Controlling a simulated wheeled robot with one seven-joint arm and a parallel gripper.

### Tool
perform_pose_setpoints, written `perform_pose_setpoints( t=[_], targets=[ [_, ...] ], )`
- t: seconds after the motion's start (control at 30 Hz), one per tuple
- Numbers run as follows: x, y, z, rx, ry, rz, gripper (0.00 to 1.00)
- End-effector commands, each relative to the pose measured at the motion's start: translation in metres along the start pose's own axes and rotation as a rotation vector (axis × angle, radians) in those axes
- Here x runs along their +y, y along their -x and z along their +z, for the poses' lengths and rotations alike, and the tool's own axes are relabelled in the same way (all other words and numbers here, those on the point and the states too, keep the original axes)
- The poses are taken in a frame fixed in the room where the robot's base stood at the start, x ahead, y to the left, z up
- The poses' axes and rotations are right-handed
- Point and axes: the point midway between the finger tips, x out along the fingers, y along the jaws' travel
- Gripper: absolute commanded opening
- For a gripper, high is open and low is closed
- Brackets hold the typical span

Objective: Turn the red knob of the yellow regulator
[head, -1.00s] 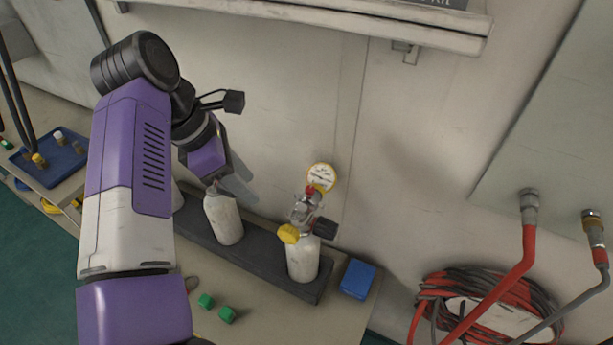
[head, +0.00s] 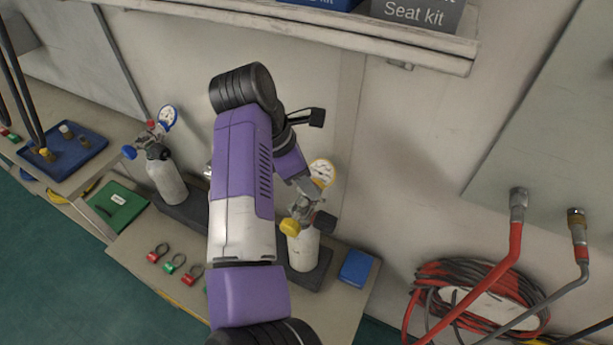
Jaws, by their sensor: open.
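The yellow regulator sits on top of a white cylinder (head: 303,250). Its yellow-rimmed gauge (head: 322,172) faces out, with a yellow cap (head: 290,227) at its lower left and a black knob (head: 325,222) at its right. My gripper (head: 307,192) is open, reaching down from the upper left to the regulator, just below and left of the gauge. The red knob is hidden behind my gripper. I cannot tell whether the fingers are around it or touching it.
A second cylinder with a blue-rimmed gauge (head: 168,118) stands at the left. My arm covers the middle of the dark rack (head: 185,207). A blue box (head: 358,266) lies right of the regulator's cylinder. A shelf (head: 400,45) runs above. A red hose coil (head: 480,295) hangs at the right.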

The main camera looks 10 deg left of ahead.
Motion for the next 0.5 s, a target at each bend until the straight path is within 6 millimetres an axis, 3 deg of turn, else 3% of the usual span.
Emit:
perform_pose_setpoints(
  t=[0.2, 0.4, 0.5],
  targets=[
    [0.0001, -0.0003, -0.0002, 0.0, 0.0, 0.0, 0.39],
    [0.0001, -0.0002, -0.0003, 0.0, 0.001, 0.0, 0.0],
    [0.0, -0.0001, -0.0003, 0.0, 0.0, 0.0, 0.0]
  ],
)
